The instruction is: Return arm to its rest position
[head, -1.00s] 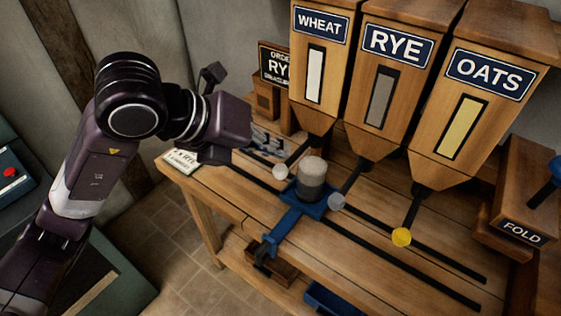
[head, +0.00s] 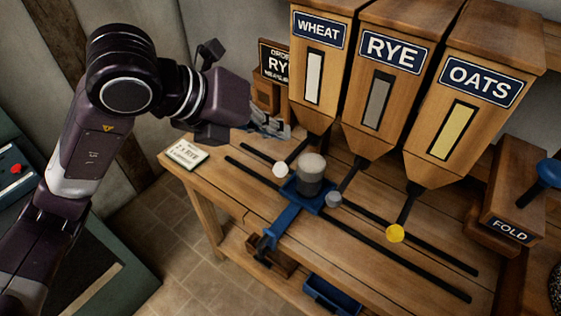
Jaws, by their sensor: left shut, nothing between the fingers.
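My left arm comes in from the left in the head view, bent at the elbow, with its wrist above the left end of the wooden bench (head: 235,195). My left gripper (head: 284,132) points right, shut and empty, in front of the order sign (head: 274,62) and left of the wheat hopper (head: 318,70). Its fingertips are small and partly dark against the bench. It touches nothing that I can make out. My right gripper is not in view.
The rye (head: 388,75) and oats (head: 473,90) hoppers stand at the back. A grey-topped jar (head: 311,175) sits on a blue carriage (head: 284,222). A white card (head: 186,154) lies at the bench's left corner. A fold box (head: 505,205) is at right.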

